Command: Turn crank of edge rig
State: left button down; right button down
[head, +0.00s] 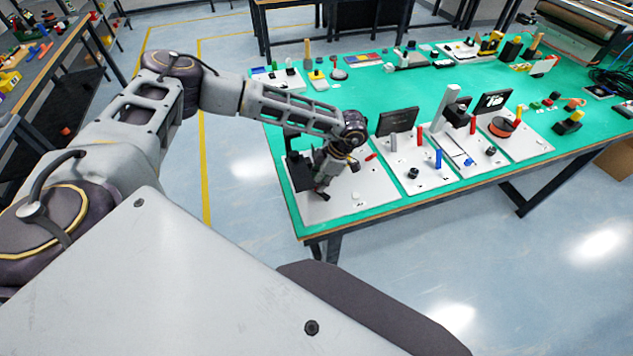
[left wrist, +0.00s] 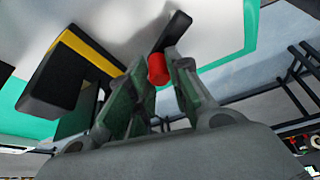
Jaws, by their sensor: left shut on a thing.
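The edge rig's white plate (head: 350,201) lies at the near left corner of the green table, with a dark upright block (head: 301,176) on it. My left gripper (head: 323,188) is low over this plate, beside the block. In the left wrist view the crank's red knob (left wrist: 157,70) sits between the fingertips of my left gripper (left wrist: 160,78), which is shut on it. The black crank arm (left wrist: 173,32) runs up from the knob. A black block with a yellow stripe (left wrist: 72,72) stands to the left. My right gripper is out of view.
More white plates with rigs stand to the right along the near edge, including one with a blue peg (head: 438,159) and one with an orange disc (head: 501,127). Small parts line the table's back. Open floor lies left of the green table (head: 400,213).

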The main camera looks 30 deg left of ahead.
pick_arm(q)
jog(key=c, duration=1.3)
grip_release()
jog(key=v, duration=1.2)
